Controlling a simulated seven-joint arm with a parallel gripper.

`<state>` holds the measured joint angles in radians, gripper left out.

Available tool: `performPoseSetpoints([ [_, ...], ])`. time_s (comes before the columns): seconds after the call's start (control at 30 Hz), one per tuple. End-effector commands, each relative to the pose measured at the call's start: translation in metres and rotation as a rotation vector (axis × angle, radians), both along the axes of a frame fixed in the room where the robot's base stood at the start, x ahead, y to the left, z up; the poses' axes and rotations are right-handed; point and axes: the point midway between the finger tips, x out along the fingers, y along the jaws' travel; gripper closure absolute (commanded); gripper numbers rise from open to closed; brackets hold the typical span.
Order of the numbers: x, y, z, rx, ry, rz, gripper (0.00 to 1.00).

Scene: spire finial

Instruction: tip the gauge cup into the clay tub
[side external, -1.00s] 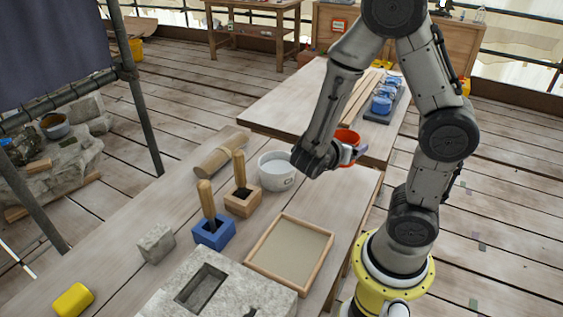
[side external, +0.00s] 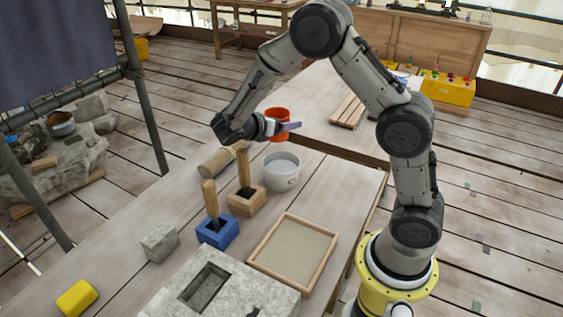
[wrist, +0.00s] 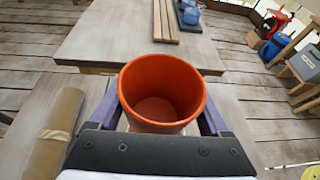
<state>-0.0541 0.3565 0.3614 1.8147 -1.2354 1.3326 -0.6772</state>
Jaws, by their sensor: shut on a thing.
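The orange-red gauge cup (side external: 277,117) is held in my gripper (side external: 284,127), above the bench. It looks upright in the side view. In the wrist view the cup (wrist: 162,88) sits between the two purple fingers, its mouth open toward the camera. Its floor is reddish, and I cannot tell if anything lies in it. A pale round tub with grey contents, which looks like the clay tub (side external: 282,182), stands on the bench. In the side view it is just below the cup, apart from it. The tub does not show in the wrist view.
A wooden cylinder (side external: 216,162) lies left of the tub. A wooden block (side external: 246,201) and a blue block (side external: 217,233) hold upright handles. A framed tray (side external: 293,250) and a carved stone (side external: 222,289) lie nearer. Wooden strips (side external: 349,110) lie on the far table.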

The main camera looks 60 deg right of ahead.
Motion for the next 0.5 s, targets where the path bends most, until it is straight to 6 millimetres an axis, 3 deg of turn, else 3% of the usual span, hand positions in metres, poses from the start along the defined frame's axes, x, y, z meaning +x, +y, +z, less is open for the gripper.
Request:
performPoseSetpoints([
  [0.2, 0.056, -0.004, -0.002, 0.001, -0.001, -0.003, 0.74],
  [0.5, 0.103, -0.009, -0.003, 0.004, 0.000, -0.006, 0.74],
])
